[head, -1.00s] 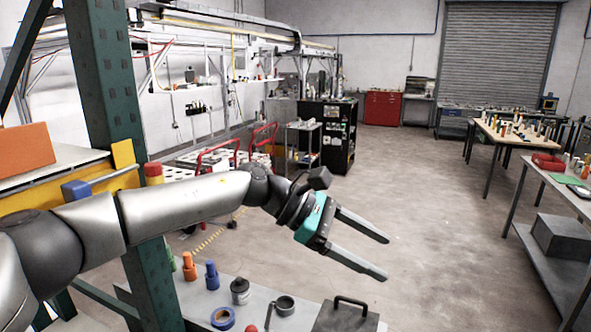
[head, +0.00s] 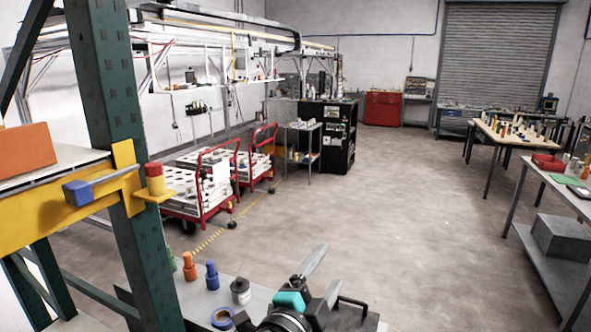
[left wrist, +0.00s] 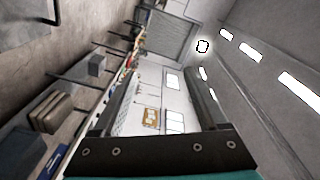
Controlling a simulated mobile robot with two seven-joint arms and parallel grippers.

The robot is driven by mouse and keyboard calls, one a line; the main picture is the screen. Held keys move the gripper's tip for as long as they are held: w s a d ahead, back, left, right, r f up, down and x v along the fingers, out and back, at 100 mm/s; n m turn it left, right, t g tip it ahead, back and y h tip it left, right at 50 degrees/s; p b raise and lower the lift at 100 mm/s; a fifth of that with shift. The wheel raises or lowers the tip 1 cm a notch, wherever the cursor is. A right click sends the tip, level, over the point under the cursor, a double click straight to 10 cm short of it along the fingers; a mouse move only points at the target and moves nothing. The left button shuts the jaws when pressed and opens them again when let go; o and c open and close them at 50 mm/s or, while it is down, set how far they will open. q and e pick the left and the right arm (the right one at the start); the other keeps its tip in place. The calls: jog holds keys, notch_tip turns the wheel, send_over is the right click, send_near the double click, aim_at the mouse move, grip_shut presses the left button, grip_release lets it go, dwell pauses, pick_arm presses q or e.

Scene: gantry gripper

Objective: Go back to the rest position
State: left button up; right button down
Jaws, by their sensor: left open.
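My left gripper (head: 325,270) is at the bottom middle of the head view, low in front of the bench, with its fingers pointing up and away. It is open with nothing between the fingers. In the left wrist view its two dark fingers (left wrist: 168,80) stand apart, with the far wall and ceiling lights behind them. The rest of my left arm is mostly below the picture edge. My right gripper is not in view.
A grey bench (head: 193,300) at the bottom holds an orange bottle (head: 189,267), a blue bottle (head: 212,277), a dark jar (head: 240,291) and blue tape (head: 222,317). A green rack post (head: 112,120) stands at left. The middle floor is clear.

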pick_arm(q)
jog(key=s+a+f+n+g+y, duration=0.75)
jog(key=s+a+f+n, duration=0.55)
jog(key=s+a+f, duration=0.5)
jog(key=s+a+f+n+g, duration=0.3)
jog(key=s+f+n+g, duration=0.15)
jog(key=s, duration=0.45)
notch_tip(320, 180, down, 32)
jog(key=s+g+b, duration=0.1)
jog(key=b, duration=1.1)
jog(key=s+a+f+b, duration=0.1)
jog(key=s+f+b, duration=0.3)
jog(key=f, duration=0.5)
jog(key=s+a+f+g+b, duration=0.1)
jog(key=s+f+b, duration=0.3)
jog(key=s+f, duration=0.3)
jog(key=s+a+f+m+b, duration=0.1)
jog(key=s+f+b, duration=0.3)
jog(key=f, duration=0.7)
jog(key=shift+s+f+g+y, duration=0.15)
jog(key=shift+s+g+y, duration=0.3)
jog(key=shift+s, duration=0.25)
jog(key=shift+c, duration=0.4)
